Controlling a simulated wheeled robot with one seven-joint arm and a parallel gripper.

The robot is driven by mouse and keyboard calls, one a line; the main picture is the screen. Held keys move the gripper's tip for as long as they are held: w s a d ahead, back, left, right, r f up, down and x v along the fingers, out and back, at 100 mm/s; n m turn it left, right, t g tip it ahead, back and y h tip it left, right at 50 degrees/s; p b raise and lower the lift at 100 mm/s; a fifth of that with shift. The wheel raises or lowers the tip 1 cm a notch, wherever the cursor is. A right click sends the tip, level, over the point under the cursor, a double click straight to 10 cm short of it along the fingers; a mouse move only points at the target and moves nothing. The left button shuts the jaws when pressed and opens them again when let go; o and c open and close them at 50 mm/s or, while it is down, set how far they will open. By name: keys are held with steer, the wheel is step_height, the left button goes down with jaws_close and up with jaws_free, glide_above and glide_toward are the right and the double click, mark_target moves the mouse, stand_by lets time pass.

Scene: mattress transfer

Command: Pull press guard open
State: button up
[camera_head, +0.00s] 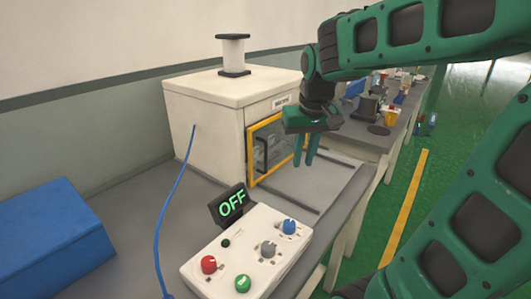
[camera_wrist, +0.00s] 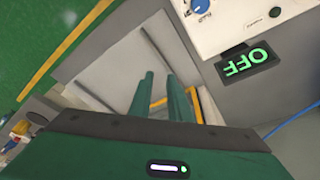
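The press (camera_head: 215,120) is a white box on the grey bench. Its guard (camera_head: 250,160) is a yellow-framed clear panel that looks closed on the front face. A dark upright handle (camera_head: 262,156) stands on the guard's left part. My gripper (camera_head: 304,162) is green, points down, and hangs in front of the guard, right of the handle in the picture. Its two fingers are apart with nothing seen between them. The fingers also show in the wrist view (camera_wrist: 160,76), above a pale plate. Part of the yellow frame (camera_wrist: 158,103) shows between and beside them; the handle cannot be made out there.
A white control box (camera_head: 247,255) with coloured knobs and an OFF display (camera_head: 231,205) stands on the near bench. A blue cable (camera_head: 175,190) runs left of it. A blue box (camera_head: 48,235) lies at the left. A pale plate (camera_head: 315,185) lies before the guard.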

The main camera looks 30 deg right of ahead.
steer(key=n+t, duration=0.2)
glide_toward(266, 147)
steer(key=f, duration=0.1)
steer(key=x, duration=1.1)
steer(key=shift+w, duration=0.2)
